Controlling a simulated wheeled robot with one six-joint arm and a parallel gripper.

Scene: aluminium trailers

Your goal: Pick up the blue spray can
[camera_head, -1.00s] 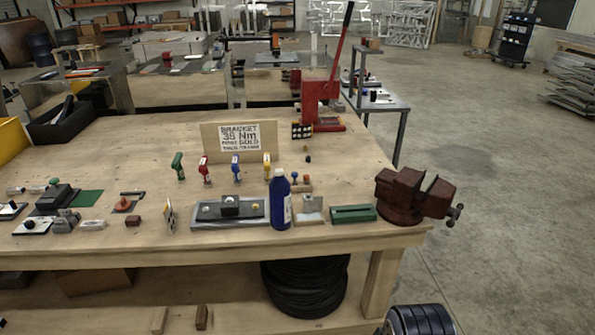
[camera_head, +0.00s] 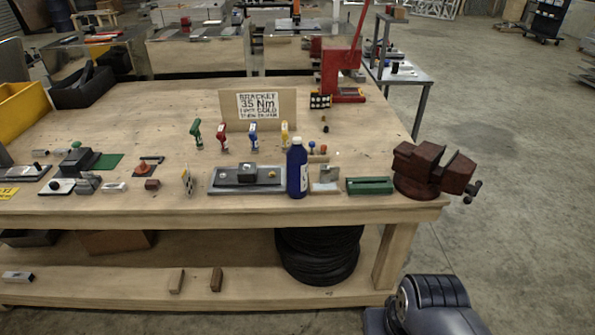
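The blue spray can (camera_head: 297,172) stands upright near the front edge of the wooden workbench (camera_head: 120,212). It has a pale top and a white label on its right side. It stands between a grey plate with a dark block (camera_head: 246,178) on its left and a small grey metal fixture (camera_head: 325,177) on its right. My gripper is not in view. A dark, ribbed part at the bottom right, in front of the bench, appears to be part of my arm.
A green block (camera_head: 369,185) and a red vise (camera_head: 429,169) stand to the right of the can. Several coloured-handled tools stand behind it, before a bracket sign (camera_head: 258,108). A red lever press (camera_head: 341,68) is at the back right.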

